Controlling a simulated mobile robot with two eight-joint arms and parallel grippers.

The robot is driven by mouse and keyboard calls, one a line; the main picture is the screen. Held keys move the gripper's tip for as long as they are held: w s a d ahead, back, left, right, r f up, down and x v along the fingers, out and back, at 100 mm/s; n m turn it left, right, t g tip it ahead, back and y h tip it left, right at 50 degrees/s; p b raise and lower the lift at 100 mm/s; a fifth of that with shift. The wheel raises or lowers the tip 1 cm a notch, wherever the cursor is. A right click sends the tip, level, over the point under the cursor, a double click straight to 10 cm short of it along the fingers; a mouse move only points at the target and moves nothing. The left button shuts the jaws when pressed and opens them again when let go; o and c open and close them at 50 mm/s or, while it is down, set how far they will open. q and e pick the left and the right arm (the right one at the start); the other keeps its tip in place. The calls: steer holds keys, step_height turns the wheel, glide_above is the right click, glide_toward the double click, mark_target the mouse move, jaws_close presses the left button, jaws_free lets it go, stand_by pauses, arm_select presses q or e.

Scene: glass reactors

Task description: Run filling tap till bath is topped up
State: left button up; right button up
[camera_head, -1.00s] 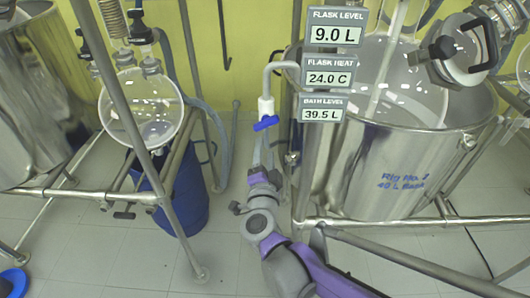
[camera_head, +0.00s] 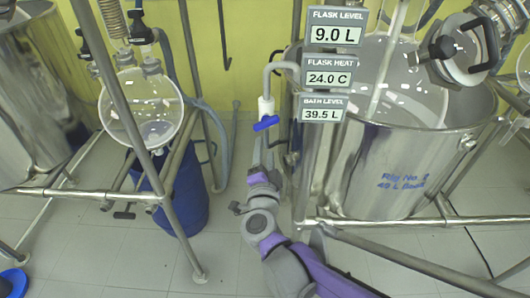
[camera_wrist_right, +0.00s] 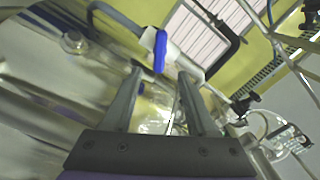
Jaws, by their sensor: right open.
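The filling tap is a white valve with a blue handle (camera_head: 266,123) on a grey bent pipe (camera_head: 268,78) beside the bath. The handle lies crosswise to the valve's downward line. The bath (camera_head: 380,170) is a large steel vessel at the right with a glass flask inside; its level sign (camera_head: 321,108) reads 39.5 L. My right gripper (camera_head: 264,147) is just below the handle, pointing up at it. In the right wrist view the open, empty fingers (camera_wrist_right: 160,73) stand either side of the blue handle's (camera_wrist_right: 160,50) lower end. Contact cannot be told. My left gripper is out of view.
Signs above show flask level (camera_head: 338,27) 9.0 L and flask heat (camera_head: 329,72) 24.0 C. Steel frame rails (camera_head: 420,221) surround the bath. A round glass flask (camera_head: 140,108) and blue drum (camera_head: 186,195) stand to the left.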

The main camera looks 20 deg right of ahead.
mark_target(265, 126)
steer(key=p, duration=0.3)
steer(key=shift+s+a+r, duration=0.15)
steer(key=shift+s+r, duration=0.15)
steer(key=x, duration=0.3)
steer(key=p+x, duration=0.1)
steer(key=x, duration=0.6)
steer(key=shift+w+f+p, duration=0.3)
steer(key=shift+w+f, duration=0.05)
steer(key=shift+f, duration=0.05)
jaws_close()
